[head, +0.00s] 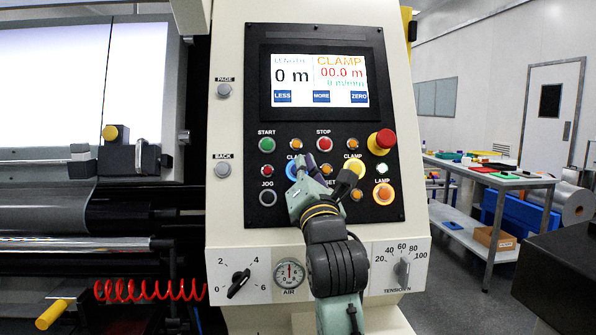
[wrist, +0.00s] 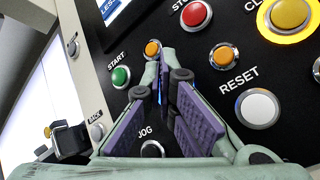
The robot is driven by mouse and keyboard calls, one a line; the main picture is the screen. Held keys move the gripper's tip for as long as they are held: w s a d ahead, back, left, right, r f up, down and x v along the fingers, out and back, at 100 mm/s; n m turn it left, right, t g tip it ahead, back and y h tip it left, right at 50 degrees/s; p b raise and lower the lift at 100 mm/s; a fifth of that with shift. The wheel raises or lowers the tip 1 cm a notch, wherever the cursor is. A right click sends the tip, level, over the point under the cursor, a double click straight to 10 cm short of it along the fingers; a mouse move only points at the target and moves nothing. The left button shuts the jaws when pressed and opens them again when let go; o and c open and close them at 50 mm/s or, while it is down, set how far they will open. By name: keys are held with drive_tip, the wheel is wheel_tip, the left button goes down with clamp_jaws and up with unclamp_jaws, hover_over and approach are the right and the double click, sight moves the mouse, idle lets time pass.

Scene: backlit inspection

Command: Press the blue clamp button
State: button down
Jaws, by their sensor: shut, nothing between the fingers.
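The blue clamp button (head: 291,171) is on the black control panel under the screen, below the small orange light and left of the yellow clamp button (head: 353,168). Its lit blue left part shows in the head view; my gripper covers the rest. My gripper (head: 307,163) is shut and empty, its purple-padded fingertips at the button's upper right edge in the picture. In the wrist view my gripper (wrist: 162,78) points at the panel and its fingers hide most of the blue button. I cannot tell whether the tips touch it.
Close neighbours are the green START (head: 267,144), red STOP (head: 323,144), white RESET (wrist: 258,107) and dark JOG (head: 267,197) buttons. A red emergency knob (head: 382,141) juts out at the right. Rollers stand left; a grey workbench (head: 495,180) is at the right.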

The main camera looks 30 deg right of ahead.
drive_tip(key=shift+w+d+f, duration=0.15)
drive_tip(key=shift+w, duration=0.05)
drive_tip(key=shift+s, duration=0.15)
drive_tip(key=shift+s+a, duration=0.2)
idle(0.4)
drive_tip(key=s+a+r, duration=0.2)
drive_tip(key=s, duration=0.3)
drive_tip(key=shift+a+r, duration=0.2)
drive_tip(key=shift+r, duration=0.1)
idle(1.2)
